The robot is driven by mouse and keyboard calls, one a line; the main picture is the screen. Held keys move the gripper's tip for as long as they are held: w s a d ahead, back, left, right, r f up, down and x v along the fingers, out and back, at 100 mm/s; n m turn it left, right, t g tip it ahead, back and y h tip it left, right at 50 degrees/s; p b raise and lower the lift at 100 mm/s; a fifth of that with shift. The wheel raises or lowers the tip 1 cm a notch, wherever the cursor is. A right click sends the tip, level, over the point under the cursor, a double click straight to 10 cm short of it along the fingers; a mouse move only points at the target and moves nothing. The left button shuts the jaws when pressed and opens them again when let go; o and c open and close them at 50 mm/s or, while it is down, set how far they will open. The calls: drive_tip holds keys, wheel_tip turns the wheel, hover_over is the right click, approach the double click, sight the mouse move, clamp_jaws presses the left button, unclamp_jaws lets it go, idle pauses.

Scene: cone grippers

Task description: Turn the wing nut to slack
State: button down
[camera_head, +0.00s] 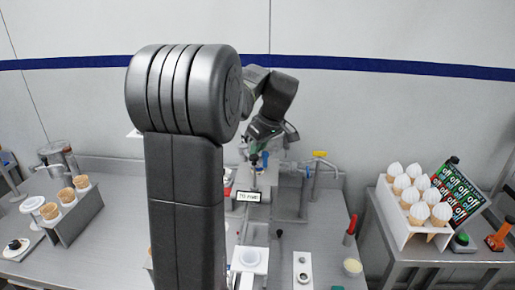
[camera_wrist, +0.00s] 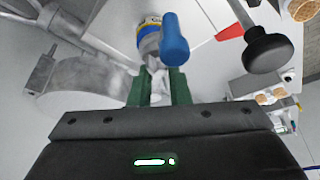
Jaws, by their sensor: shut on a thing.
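My gripper (camera_wrist: 159,84) has its two green fingers shut on a small pale metal piece, which looks like the wing nut (camera_wrist: 153,63), in the wrist view. Its lower part is hidden between the fingers. Just beyond it are a rounded metal part with a yellow-and-blue band (camera_wrist: 149,36) and a blue knob or handle (camera_wrist: 174,40). In the head view my gripper (camera_head: 257,153) is at the middle bench, behind the small display; the wing nut is too small to make out there.
A black round knob (camera_wrist: 268,50) is at right in the wrist view. A small display (camera_head: 248,196), a yellow-handled tap (camera_head: 320,154) and a red-handled tool (camera_head: 350,230) are on the middle bench. A rack of white-topped cones (camera_head: 398,229) stands at right.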

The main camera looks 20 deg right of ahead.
drive_tip(key=shift+n+y, duration=0.4)
drive_tip(key=shift+n, duration=0.7)
drive_tip(key=c, duration=1.4)
unclamp_jaws()
drive_tip(key=shift+o, duration=0.2)
drive_tip(key=b+v, duration=0.1)
drive_tip(key=v, duration=1.3)
drive_tip(key=shift+w, duration=0.25)
drive_tip(key=shift+f, duration=0.1)
